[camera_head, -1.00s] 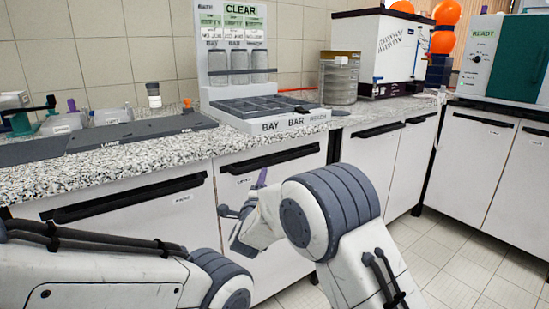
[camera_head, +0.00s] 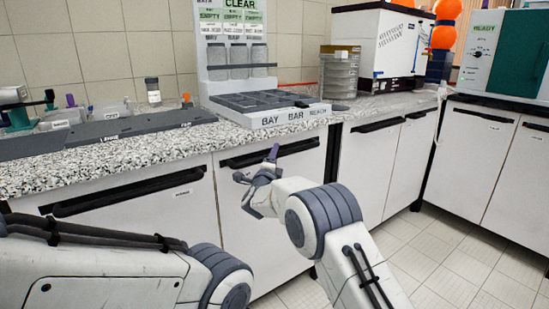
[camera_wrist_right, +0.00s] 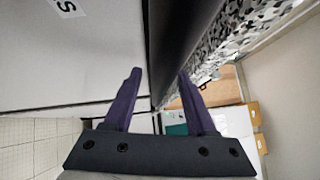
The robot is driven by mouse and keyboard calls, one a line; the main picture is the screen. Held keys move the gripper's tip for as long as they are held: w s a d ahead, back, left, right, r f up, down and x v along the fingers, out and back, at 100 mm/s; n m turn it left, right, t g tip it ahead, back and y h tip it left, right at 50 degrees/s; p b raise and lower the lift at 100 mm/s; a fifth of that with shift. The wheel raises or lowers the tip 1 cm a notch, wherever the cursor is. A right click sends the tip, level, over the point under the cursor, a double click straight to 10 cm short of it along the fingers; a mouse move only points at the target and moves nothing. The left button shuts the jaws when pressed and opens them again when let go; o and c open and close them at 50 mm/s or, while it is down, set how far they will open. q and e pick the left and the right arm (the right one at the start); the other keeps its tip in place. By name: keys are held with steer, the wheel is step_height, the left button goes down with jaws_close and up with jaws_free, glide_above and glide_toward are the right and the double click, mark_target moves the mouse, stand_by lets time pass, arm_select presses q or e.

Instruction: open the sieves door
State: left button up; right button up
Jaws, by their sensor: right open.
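A white cabinet door (camera_head: 228,205) stands below the counter, with a long black handle (camera_head: 295,147) along its top edge. My right gripper (camera_head: 257,165) is in front of this door, just below the handle, with its purple fingers apart and empty. In the right wrist view the open fingers (camera_wrist_right: 160,88) point along the dark handle (camera_wrist_right: 172,45), which shows between and beyond the fingertips; I cannot tell the remaining gap. A label (camera_wrist_right: 67,7) on the door shows only a letter S there. My left gripper is out of view; only my left arm shows.
Another white door (camera_head: 150,225) with a black handle is to the left, and more cabinets (camera_head: 385,165) stand to the right. The speckled counter (camera_head: 100,158) overhangs the doors and carries a grey bay rack (camera_head: 262,105) and a sieve stack (camera_head: 339,75). The tiled floor (camera_head: 440,255) is clear.

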jaws_close()
stand_by(1.5)
